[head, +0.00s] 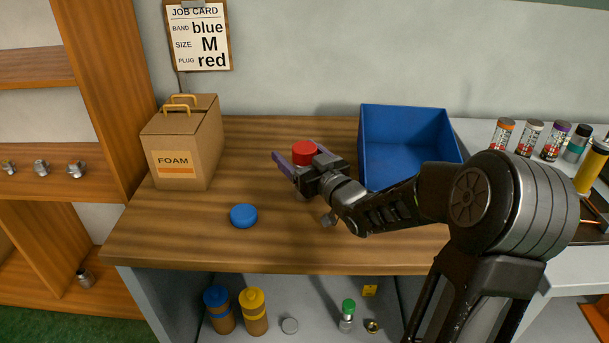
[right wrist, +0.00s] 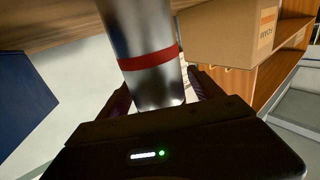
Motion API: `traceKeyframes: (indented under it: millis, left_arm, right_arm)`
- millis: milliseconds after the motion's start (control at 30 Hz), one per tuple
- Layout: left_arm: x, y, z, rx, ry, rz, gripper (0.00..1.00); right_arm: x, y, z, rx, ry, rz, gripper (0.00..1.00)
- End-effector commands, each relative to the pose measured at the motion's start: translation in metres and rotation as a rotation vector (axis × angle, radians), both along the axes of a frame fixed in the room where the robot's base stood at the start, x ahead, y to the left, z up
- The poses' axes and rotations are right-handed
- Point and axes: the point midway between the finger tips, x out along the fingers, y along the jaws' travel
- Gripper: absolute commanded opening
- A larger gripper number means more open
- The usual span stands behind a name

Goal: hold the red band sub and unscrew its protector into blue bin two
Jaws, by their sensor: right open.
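The red band sub is a shiny metal cylinder (right wrist: 140,35) with a red band (right wrist: 150,58) in the right wrist view. In the head view a round red cap (head: 304,152) shows at the same spot, with the body below it mostly hidden by my gripper. My right gripper (head: 301,164) is open, with its purple fingers on either side of the sub; I cannot tell whether they touch it. An open blue bin (head: 375,160) stands to the right on the bench; no number on it is visible. My left gripper is not in view.
A blue disc (head: 243,215) lies on the wooden bench (head: 190,240). A FOAM box (head: 183,145) stands at the left, under a job card (head: 198,35). Several banded tubes (head: 503,136) stand at the far right. Blue-capped (head: 219,312) and yellow-capped (head: 253,312) bottles stand below.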

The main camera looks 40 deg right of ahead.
Motion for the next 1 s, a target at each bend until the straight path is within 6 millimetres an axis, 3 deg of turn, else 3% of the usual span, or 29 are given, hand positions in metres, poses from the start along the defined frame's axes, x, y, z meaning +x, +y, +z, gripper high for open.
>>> traceKeyframes:
  millis: [267,1000]
  left_arm:
    - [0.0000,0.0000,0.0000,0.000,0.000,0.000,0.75]
    - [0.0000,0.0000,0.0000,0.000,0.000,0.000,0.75]
  right_arm:
    - [-0.0002,-0.0001,0.0001,0.000,0.000,0.000,0.74]
    - [-0.0003,-0.0002,0.0001,0.000,0.000,0.000,0.14]
